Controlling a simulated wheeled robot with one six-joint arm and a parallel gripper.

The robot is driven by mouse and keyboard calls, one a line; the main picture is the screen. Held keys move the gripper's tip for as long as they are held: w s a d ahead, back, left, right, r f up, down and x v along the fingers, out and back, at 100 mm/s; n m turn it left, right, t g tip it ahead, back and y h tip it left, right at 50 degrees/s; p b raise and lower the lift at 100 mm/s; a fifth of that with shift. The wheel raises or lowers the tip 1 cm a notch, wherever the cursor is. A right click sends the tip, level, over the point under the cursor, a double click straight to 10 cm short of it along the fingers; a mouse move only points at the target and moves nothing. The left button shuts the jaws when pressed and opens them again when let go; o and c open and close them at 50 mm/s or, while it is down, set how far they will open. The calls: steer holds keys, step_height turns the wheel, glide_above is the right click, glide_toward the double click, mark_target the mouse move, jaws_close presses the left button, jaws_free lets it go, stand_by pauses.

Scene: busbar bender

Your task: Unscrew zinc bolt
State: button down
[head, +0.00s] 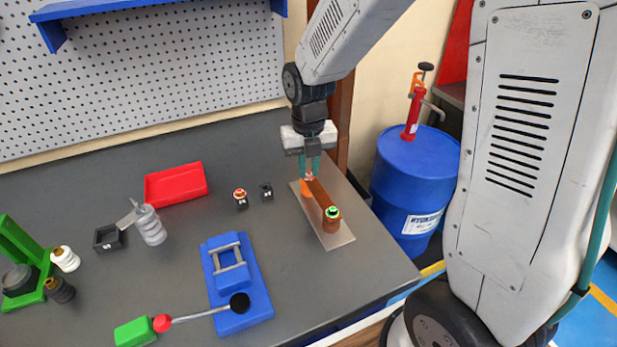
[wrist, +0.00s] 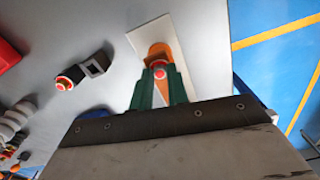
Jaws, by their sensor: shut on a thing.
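A flat copper bar (head: 321,195) lies across two posts on a thin pale metal plate (head: 338,236). A bolt with a red and pale round head (wrist: 159,72) is at the bar's far end, above an orange post (head: 306,189). My gripper (head: 310,174) points down at that end, its green fingers shut on this bolt, one on each side of the head. The fingers also show in the wrist view (wrist: 160,80). The near end of the bar has a green-ringed bolt head (head: 332,211) above a brown post. The bolt's shank is hidden.
Left of the plate stand a small dark block (head: 266,192) and a dark piece with a red-ringed top (head: 240,196). The table's right edge is close to the plate.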

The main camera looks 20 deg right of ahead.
steer(key=c, duration=1.6)
jaws_free()
steer(key=shift+c, duration=0.2)
steer(key=m, duration=0.5)
steer(key=shift+m, duration=0.3)
steer(key=m, duration=0.5)
steer(key=shift+m, duration=0.4)
steer(key=shift+m, duration=0.3)
steer(key=m, duration=0.5)
